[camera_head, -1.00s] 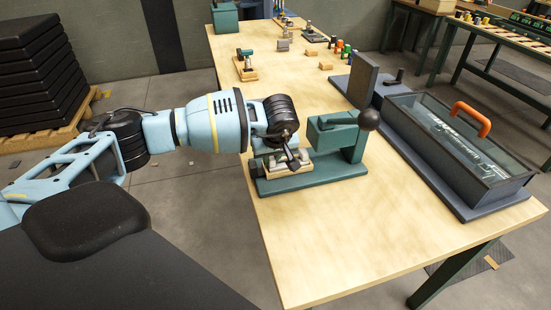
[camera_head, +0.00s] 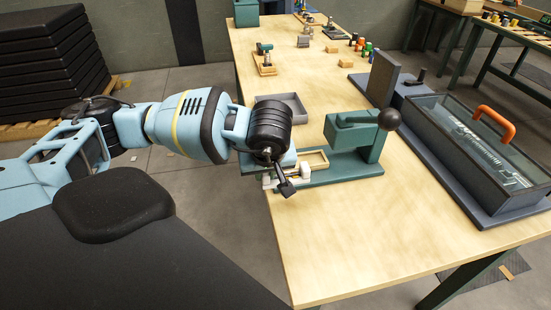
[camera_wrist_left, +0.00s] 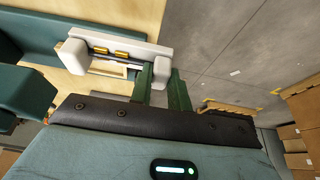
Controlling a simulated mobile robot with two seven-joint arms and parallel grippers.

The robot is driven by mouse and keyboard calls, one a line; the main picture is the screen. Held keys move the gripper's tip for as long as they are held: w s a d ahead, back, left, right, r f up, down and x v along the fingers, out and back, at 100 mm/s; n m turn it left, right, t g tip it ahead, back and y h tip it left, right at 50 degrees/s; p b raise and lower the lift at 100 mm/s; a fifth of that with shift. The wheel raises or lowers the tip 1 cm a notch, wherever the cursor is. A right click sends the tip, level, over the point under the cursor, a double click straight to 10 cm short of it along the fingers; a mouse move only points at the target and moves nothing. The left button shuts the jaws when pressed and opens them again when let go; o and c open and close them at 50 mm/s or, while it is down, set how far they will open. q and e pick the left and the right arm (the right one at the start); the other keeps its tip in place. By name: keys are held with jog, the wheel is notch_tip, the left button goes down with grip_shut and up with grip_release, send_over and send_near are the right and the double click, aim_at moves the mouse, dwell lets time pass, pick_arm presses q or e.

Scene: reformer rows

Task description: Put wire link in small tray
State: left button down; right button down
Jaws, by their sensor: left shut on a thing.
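My left gripper (camera_head: 285,187) hangs at the left edge of the workbench, beside the green fixture (camera_head: 345,167). It is shut on a white piece with two brass-coloured pins, apparently the wire link (camera_head: 304,174). In the left wrist view the fingers (camera_wrist_left: 162,75) are close together, and the white piece (camera_wrist_left: 118,46) lies at their tips. The exact grip is partly hidden. A pale wooden frame (camera_head: 315,161) sits on the fixture just beyond. The small tray (camera_head: 298,101), grey and shallow, lies on the bench behind my wrist, partly hidden by it.
The fixture's raised block with a black ball knob (camera_head: 388,118) stands right of the gripper. A long glass-topped case with an orange handle (camera_head: 495,122) and an upright dark panel (camera_head: 383,78) are farther right. The front of the bench (camera_head: 350,235) is clear.

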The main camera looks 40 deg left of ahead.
pick_arm(q)
jog(key=shift+s+d+r, duration=0.1)
jog(key=shift+s+d, duration=0.1)
jog(key=shift+s, duration=0.6)
jog(key=shift+s+d+r, duration=0.1)
jog(key=shift+s+d, duration=0.05)
jog(key=shift+s, duration=0.65)
